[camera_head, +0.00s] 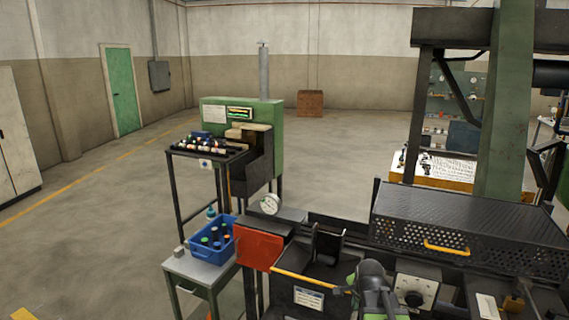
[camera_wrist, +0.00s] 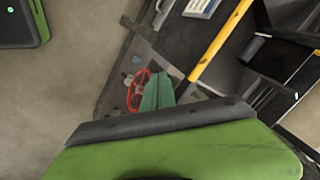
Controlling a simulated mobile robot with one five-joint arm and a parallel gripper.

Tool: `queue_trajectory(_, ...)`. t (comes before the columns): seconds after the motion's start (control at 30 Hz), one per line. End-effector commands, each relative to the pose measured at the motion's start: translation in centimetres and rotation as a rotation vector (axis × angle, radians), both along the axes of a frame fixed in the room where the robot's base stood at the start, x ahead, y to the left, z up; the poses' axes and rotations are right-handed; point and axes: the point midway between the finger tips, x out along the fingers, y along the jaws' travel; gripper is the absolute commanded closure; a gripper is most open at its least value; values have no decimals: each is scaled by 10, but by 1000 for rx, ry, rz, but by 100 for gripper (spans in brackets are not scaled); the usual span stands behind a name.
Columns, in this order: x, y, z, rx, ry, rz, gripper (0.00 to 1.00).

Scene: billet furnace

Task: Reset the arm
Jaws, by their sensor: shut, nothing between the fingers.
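My gripper (camera_wrist: 165,122) fills the bottom of the wrist view as a green body with a dark band along its front edge. It is shut, with nothing held. In the head view my dark grey and green arm (camera_head: 372,284) shows at the bottom, right of centre, in front of the machine bench. The fingertips cannot be made out there. In the wrist view a red handwheel (camera_wrist: 138,90) and a teal-green part lie just beyond the gripper, and a yellow bar (camera_wrist: 220,42) runs to the upper right.
A perforated black cover (camera_head: 470,225) with a yellow handle and a dial box (camera_head: 414,290) stand close right of my arm. An orange-red panel (camera_head: 259,249) and a blue bin (camera_head: 212,240) are left. The green furnace (camera_head: 262,125) stands behind. Open floor lies at far left.

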Motion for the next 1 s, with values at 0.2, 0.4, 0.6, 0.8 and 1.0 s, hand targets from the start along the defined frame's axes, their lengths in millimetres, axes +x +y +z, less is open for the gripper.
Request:
queue_trajectory(0.2,-66,105,-30,-124,233,629,100)
queue_trajectory(0.4,-112,102,-32,-165,383,1061,100)
queue_trajectory(0.6,-119,107,-32,-184,405,1230,100)
queue_trajectory(0.8,-118,106,-32,-185,403,1230,100)
queue_trajectory(1.0,-118,106,-32,-185,402,1228,100)
